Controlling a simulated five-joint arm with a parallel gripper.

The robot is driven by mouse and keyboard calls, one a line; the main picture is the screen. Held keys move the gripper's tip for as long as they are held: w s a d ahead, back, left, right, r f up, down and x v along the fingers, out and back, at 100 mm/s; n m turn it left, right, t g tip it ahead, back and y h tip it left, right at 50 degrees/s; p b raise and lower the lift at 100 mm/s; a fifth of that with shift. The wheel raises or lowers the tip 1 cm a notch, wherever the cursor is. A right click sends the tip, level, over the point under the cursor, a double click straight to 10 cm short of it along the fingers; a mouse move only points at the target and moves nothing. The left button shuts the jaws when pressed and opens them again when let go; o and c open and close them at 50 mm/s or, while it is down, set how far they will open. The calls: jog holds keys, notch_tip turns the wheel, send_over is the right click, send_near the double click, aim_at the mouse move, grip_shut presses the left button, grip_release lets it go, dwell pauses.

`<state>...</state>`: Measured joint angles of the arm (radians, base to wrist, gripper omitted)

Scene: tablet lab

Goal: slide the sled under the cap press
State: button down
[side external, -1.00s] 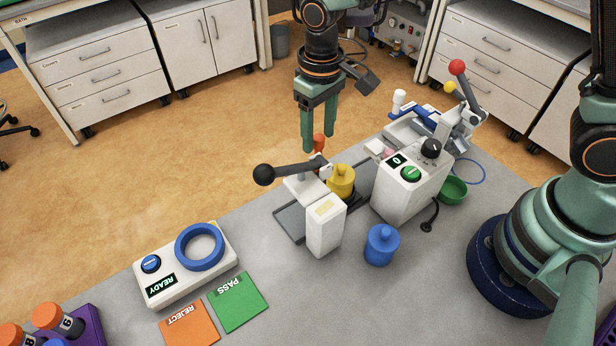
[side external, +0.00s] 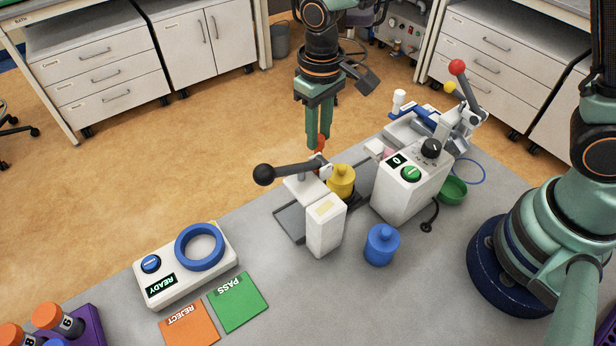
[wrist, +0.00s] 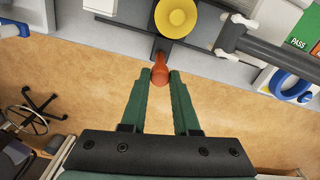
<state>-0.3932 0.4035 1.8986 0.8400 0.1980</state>
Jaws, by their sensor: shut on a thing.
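My gripper (side external: 317,146) is shut on the orange-red knob (wrist: 160,74) of the sled, at the far edge of the bench. In the wrist view the two green fingertips flank the knob. The sled's dark plate (wrist: 165,45) carries a yellow pot (side external: 341,182), also in the wrist view (wrist: 176,17). The cap press (side external: 325,228) is a white post with a dark lever ending in a black ball (side external: 264,174). The pot stands just right of the press in the side view, beside it. The lever hides part of the sled.
A dark track (side external: 290,222) runs out left of the press. A white box with a green button (side external: 411,174) stands close on the right. A blue pot (side external: 382,245) stands in front. A READY box (side external: 187,270) with a blue ring, and PASS (side external: 238,302) and REJECT (side external: 189,327) mats lie at left.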

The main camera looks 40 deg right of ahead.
jog(key=shift+r, duration=0.1)
dwell(0.5)
jog(key=a, duration=0.9)
jog(key=shift+a, duration=0.15)
jog(key=c, duration=0.7)
grip_release()
jog(key=shift+o, duration=0.2)
jog(key=shift+r, duration=0.1)
notch_tip(320, 180, up, 12)
